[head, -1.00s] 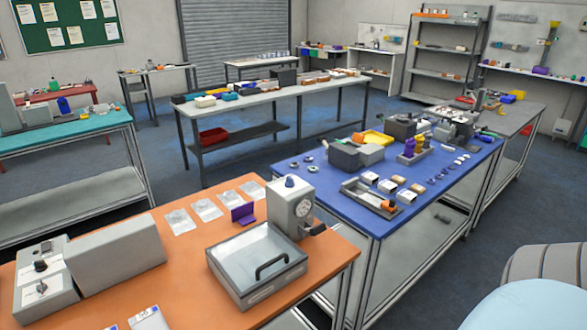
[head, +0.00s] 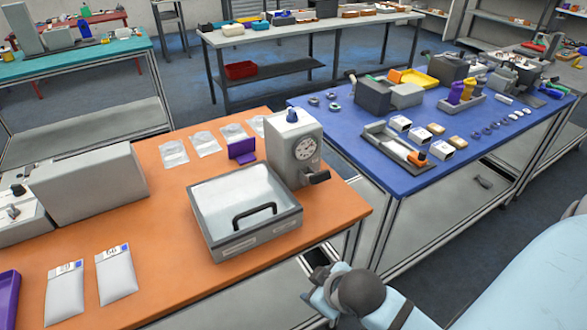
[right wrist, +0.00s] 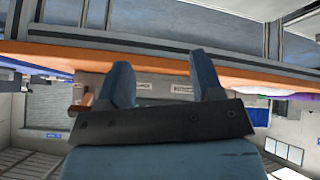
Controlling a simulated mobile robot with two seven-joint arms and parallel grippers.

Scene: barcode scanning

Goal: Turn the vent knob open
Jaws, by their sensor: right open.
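A grey box (head: 295,150) with a round dial stands on the orange table in the head view. A blue knob (head: 292,117) sits on its top and a dark lever (head: 316,177) sticks out at its lower right. A second grey unit (head: 20,222) with a small dark knob (head: 14,212) is at the left edge. I cannot tell which knob is the vent knob. My right arm reaches in at the bottom, beyond the table's front edge; its fingertips are unclear there. In the right wrist view my right gripper (right wrist: 165,85) is open and empty, with the orange table edge behind it.
A clear-lidded tray (head: 245,212) with a black handle stands beside the dial box. Several pouches (head: 115,275) and a purple holder (head: 242,150) lie on the orange table (head: 170,240). A blue table (head: 370,170) with small parts stands to the right.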

